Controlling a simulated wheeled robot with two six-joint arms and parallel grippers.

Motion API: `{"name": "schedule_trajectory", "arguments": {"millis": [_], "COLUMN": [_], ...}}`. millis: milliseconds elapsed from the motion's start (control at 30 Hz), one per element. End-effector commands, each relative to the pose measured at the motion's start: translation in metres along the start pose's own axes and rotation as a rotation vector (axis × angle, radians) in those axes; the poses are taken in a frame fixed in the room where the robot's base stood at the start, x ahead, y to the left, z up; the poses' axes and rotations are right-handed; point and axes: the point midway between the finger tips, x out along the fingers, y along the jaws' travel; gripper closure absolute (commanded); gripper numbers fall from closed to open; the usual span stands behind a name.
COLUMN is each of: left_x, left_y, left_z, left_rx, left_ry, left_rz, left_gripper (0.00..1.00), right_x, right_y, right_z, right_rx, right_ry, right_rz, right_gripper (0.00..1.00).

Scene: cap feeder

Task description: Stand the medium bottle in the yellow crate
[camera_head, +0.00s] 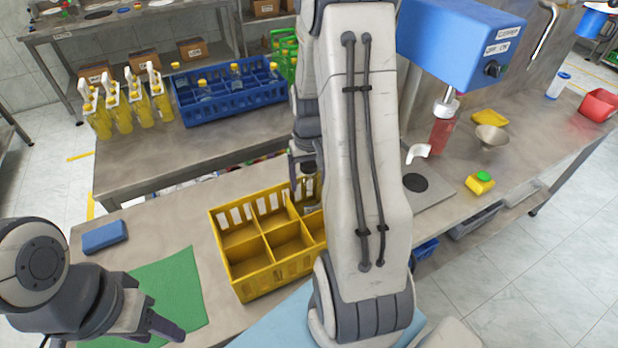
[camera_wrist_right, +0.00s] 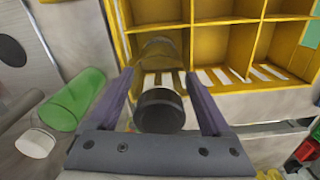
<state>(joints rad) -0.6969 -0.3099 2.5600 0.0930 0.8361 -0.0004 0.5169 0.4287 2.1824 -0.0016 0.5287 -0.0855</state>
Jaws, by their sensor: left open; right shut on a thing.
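The yellow crate (camera_head: 262,277) stands on the near table, divided into compartments. My right gripper (camera_head: 304,166) is at the crate's back right corner, partly hidden behind my right arm. It is shut on the medium bottle (camera_head: 308,189), a clear bottle with a dark cap. In the right wrist view the black-capped bottle (camera_wrist_right: 159,109) is between the fingers (camera_wrist_right: 160,100), with its body at a corner compartment of the crate (camera_wrist_right: 225,88). I cannot tell whether its base touches the crate floor. My left gripper (camera_head: 158,318) is open and empty above the green mat.
A green mat (camera_head: 172,283) and a blue block (camera_head: 105,236) lie left of the crate. A blue crate (camera_head: 232,108) with bottles and several yellow pump bottles (camera_head: 138,106) stand on the back table. The blue capper machine (camera_head: 460,45) stands at right. A green cylinder (camera_wrist_right: 75,100) lies near the right gripper.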

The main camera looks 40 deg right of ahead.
Motion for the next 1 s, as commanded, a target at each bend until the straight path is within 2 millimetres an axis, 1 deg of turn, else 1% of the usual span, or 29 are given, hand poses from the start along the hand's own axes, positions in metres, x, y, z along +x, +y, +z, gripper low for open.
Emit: {"name": "schedule_trajectory", "arguments": {"millis": [167, 267, 300, 333, 533, 667, 767, 1000], "left_x": [0.0, 0.003, 0.002, 0.002, 0.002, 0.0, 0.0, 0.001], "left_y": [0.0, 0.0, 0.0, 0.0, 0.0, 0.0, 0.0, 0.0], "left_z": [0.0, 0.0, 0.0, 0.0, 0.0, 0.0, 0.0, 0.0], "left_rx": [0.0, 0.0, 0.0, 0.0, 0.0, 0.0, 0.0, 0.0], "left_ry": [0.0, 0.0, 0.0, 0.0, 0.0, 0.0, 0.0, 0.0], "left_rz": [0.0, 0.0, 0.0, 0.0, 0.0, 0.0, 0.0, 0.0], "left_gripper": [0.5, 0.5, 0.5, 0.5, 0.5, 0.5, 0.5, 0.5], "right_x": [0.0, 0.004, 0.003, 0.002, 0.002, -0.004, -0.018, -0.07], "right_y": [0.0, 0.0, 0.0, 0.0, 0.0, 0.0, 0.0, 0.0], "right_z": [0.0, 0.0, 0.0, 0.0, 0.0, -0.001, -0.002, -0.002], "right_rx": [0.0, 0.0, 0.0, 0.0, 0.0, 0.0, 0.0, 0.0], "right_ry": [0.0, -0.001, 0.0, 0.0, 0.0, 0.002, 0.005, 0.007], "right_rz": [0.0, 0.0, 0.0, 0.0, 0.0, 0.0, 0.0, 0.001], "right_gripper": [0.96, 0.96, 0.06, 0.0, 0.0, 0.0, 0.0, 0.0]}}
